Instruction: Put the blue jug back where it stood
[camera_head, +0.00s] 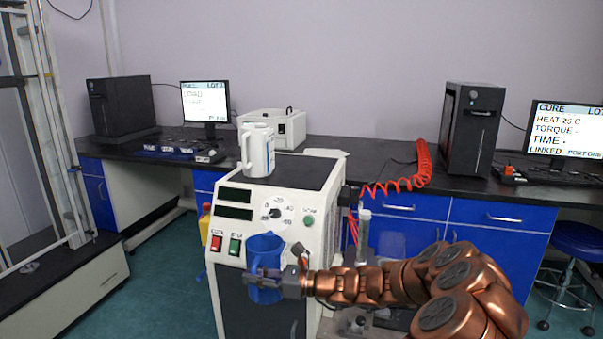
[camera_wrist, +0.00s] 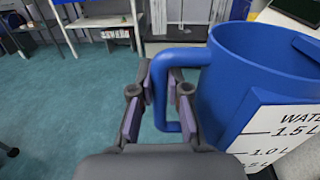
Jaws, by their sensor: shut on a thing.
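The blue jug (camera_head: 265,250) is held in front of the white machine's control panel, roughly upright. In the wrist view the blue jug (camera_wrist: 262,75) fills the right side, with a white label reading "WATE", 1.5 L and 1.0 L. My gripper (camera_head: 268,284) is shut on the jug's handle; in the wrist view the fingers (camera_wrist: 165,105) close around the handle from both sides. The jug hangs in the air, clear of the floor. A white jug (camera_head: 257,152) stands upright on the machine's dark top.
The white machine (camera_head: 232,258) with dials and red and green switches is right behind the blue jug. Its dark top (camera_head: 300,174) has free room right of the white jug. A red coiled hose (camera_head: 424,160) and a clear cylinder (camera_head: 363,234) are at its right.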

